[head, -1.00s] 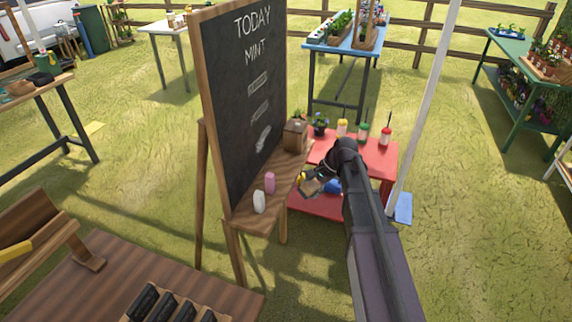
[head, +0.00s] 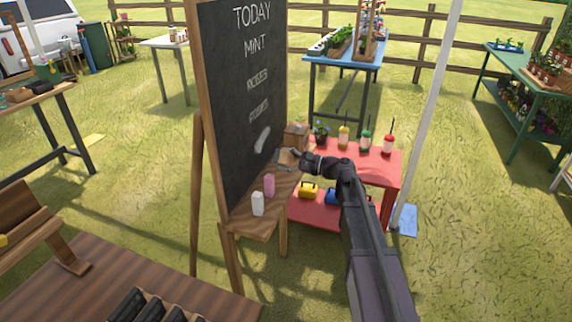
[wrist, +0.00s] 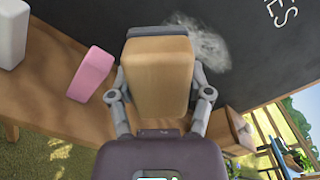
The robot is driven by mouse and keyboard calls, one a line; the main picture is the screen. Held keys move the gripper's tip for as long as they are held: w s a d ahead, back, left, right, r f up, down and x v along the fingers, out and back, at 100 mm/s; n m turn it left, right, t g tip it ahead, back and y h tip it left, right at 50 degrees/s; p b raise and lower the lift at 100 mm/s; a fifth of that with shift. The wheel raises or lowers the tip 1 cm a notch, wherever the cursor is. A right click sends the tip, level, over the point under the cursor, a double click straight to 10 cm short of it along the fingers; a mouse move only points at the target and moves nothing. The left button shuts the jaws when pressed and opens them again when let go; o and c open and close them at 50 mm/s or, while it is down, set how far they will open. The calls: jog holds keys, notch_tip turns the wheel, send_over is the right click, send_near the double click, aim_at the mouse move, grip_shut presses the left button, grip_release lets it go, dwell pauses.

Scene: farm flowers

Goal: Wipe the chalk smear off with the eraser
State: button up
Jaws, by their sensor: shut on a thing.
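My gripper (wrist: 159,98) is shut on the eraser (wrist: 157,72), a tan wooden block with a grey felt end, gripped by its sides. In the wrist view the felt points to the chalkboard (wrist: 245,60) and is close to it; I cannot tell whether it touches. The pale chalk smear (wrist: 208,46) shows beside and partly behind the eraser. In the head view the smear (head: 262,139) is a whitish streak low on the board (head: 240,165), below the written lines. My gripper (head: 288,156) is just right of it there, above the ledge.
A pink block (head: 269,185) and a white block (head: 258,204) stand on the wooden ledge (head: 245,222) below the board. A small wooden box (head: 296,134) is at its far end. A red table (head: 390,168) with several bottles stands beyond my arm.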

aim_at(263, 141)
jog(key=shift+w+r, duration=0.1)
jog(key=shift+a, duration=0.2)
dwell(0.4)
jog(key=shift+x, duration=2.8)
jog(key=shift+x, duration=1.05)
jog(key=shift+w+d, duration=0.1)
jog(key=shift+w+d, duration=0.35)
jog(key=shift+w, duration=0.45)
jog(key=shift+w+d, duration=0.35)
jog(key=shift+w, duration=0.45)
jog(key=shift+w, duration=0.15)
jog(key=shift+w+d, duration=0.2)
jog(key=shift+w, duration=0.6)
jog(key=shift+w+d, duration=0.25)
jog(key=shift+w, duration=0.5)
